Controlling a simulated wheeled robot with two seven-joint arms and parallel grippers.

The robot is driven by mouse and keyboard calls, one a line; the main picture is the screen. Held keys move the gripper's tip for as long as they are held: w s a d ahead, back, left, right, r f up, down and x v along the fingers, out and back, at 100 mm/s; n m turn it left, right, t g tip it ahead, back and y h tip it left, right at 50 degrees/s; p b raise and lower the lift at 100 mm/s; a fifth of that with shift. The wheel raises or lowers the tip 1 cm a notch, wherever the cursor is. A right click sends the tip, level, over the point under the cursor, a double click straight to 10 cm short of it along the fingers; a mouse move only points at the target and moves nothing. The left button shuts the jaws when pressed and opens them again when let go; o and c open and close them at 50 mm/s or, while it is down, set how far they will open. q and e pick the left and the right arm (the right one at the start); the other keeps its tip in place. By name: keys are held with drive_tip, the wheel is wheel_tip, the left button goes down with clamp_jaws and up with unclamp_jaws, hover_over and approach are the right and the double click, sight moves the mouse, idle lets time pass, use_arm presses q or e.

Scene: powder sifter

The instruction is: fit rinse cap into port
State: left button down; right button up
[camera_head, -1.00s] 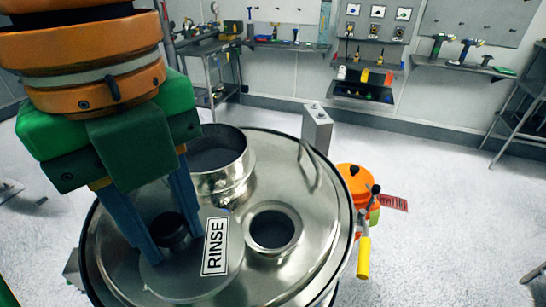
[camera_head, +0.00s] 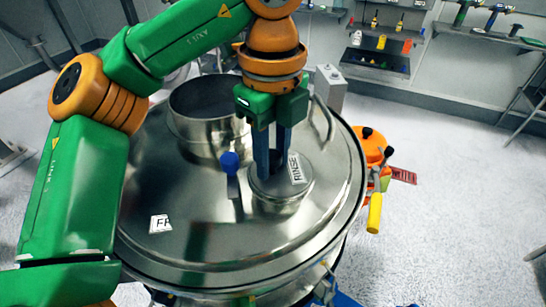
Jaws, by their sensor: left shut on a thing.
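The rinse cap (camera_head: 296,168) is a grey metal disc with a white RINSE label, at the right of the sifter lid. My left gripper (camera_head: 273,172) points down over it, its two blue fingers shut on the cap's knob, which the fingers mostly hide. The port (camera_head: 281,206) is a round metal collar on the lid directly under the cap. The cap covers its opening and looks about level with its rim. I cannot tell whether it is fully seated. My right gripper is not in view.
The round steel sifter lid (camera_head: 205,245) has a larger open cylinder (camera_head: 185,128) at the back and a blue-topped handle (camera_head: 230,162) left of the port. A grey box (camera_head: 331,88) stands behind the rim. An orange device (camera_head: 371,148) sits outside the right rim.

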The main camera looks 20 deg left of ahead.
sight(272, 154)
use_arm(q)
drive_tip(key=shift+w, duration=0.1)
drive_tip(key=shift+f, duration=0.1)
drive_tip(key=c, duration=0.6)
unclamp_jaws()
drive_tip(key=shift+o, duration=0.2)
wheel_tip(272, 154, up, 12)
drive_tip(key=p, duration=0.6)
drive_tip(key=shift+r, duration=0.2)
